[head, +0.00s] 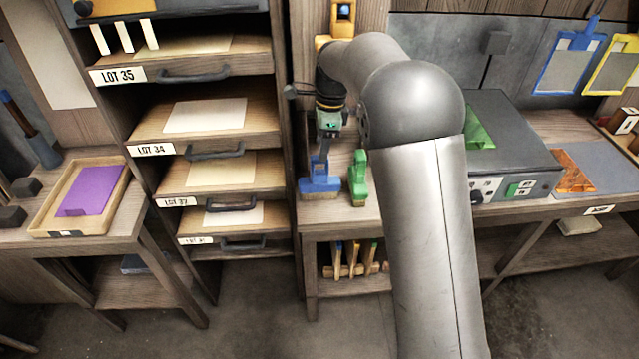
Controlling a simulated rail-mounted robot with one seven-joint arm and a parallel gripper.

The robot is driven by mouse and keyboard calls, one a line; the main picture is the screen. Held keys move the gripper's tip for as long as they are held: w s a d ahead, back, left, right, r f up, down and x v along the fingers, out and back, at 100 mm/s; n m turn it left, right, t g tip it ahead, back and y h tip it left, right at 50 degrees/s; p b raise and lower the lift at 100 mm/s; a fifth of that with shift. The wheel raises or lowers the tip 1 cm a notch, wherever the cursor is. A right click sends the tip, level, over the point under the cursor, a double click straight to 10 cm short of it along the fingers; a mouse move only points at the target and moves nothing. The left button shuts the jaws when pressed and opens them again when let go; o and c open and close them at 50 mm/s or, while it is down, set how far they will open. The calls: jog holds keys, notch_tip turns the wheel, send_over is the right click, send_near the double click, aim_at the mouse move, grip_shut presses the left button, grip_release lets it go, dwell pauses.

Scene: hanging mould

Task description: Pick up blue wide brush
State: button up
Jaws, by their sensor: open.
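The blue wide brush (320,183) stands upright on the workbench, near its left end, with its wide blue head low and its bristles down. My gripper (326,148) points down right above the brush, around the top of its handle. The jaws are open. The fingers are small here and overlap the handle in the picture, so I cannot tell whether they touch it.
A green brush (358,178) stands close to the right of the blue one. A wooden drawer rack (284,130) rises just to the left. A grey box (515,150) stands on the bench at right. Several wooden-handled tools (352,258) sit on the shelf below.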

aim_at(319, 164)
jog(key=f, duration=0.5)
jog(key=a+f+p, duration=0.1)
jog(key=f, duration=0.1)
jog(key=shift+w+f, duration=0.1)
jog(key=shift+f, duration=0.05)
grip_shut()
